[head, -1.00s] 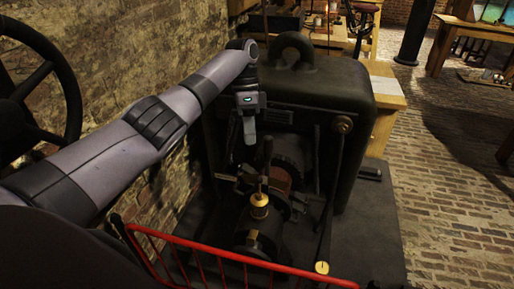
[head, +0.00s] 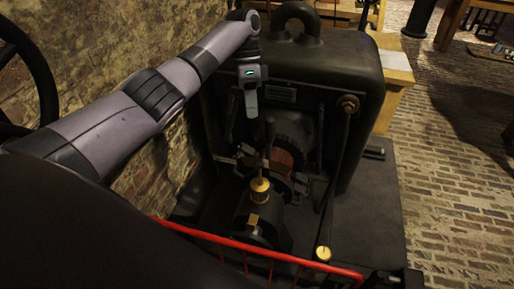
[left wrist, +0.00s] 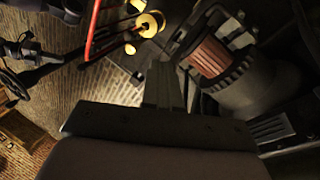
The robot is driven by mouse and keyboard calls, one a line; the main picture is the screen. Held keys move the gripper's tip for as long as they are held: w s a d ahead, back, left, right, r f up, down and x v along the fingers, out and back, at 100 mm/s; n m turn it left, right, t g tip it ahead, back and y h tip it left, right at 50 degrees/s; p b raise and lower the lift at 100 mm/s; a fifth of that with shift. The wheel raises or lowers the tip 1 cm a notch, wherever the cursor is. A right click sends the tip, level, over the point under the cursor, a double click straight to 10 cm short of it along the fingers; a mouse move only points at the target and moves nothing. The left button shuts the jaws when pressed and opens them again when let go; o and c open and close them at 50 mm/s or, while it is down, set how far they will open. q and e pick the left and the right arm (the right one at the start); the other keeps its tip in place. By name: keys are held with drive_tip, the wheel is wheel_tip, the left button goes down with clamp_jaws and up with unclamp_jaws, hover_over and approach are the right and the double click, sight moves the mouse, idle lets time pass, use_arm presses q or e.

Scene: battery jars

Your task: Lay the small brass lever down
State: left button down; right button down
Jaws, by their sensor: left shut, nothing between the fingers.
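My left gripper (head: 250,103) points down in front of the dark machine, above and slightly left of a brass cup (head: 260,188). Its fingers are together and empty, as the left wrist view (left wrist: 163,88) also shows. A thin upright stem shows on top of the cup; it may be the small brass lever, but it is too small to be sure. The gripper looks apart from the cup. Brass fittings (left wrist: 150,22) show at the top of the left wrist view, beyond the fingers. My right gripper is not in view.
A red rail (head: 262,253) crosses in front of the machine. A long dark rod with a brass knob (head: 323,253) stands to the right. A copper-coloured winding (left wrist: 209,57) is right of the fingers. A brick wall is on the left; brick floor (head: 455,180) lies open on the right.

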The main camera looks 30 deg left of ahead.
use_arm(q)
approach(260, 172)
wheel_tip(260, 172, down, 4)
drive_tip(key=w+a, duration=0.2)
drive_tip(key=w, duration=0.1)
drive_tip(key=shift+s+d+f+p, duration=0.25)
drive_tip(key=shift+s+d, duration=0.25)
drive_tip(key=shift+s, duration=0.2)
drive_tip(key=shift+s+d+f+p, duration=0.1)
drive_tip(key=shift+s+d+p, duration=0.1)
drive_tip(key=shift+s+d, duration=0.4)
drive_tip(key=shift+s+a, duration=0.1)
drive_tip(key=shift+a, duration=0.05)
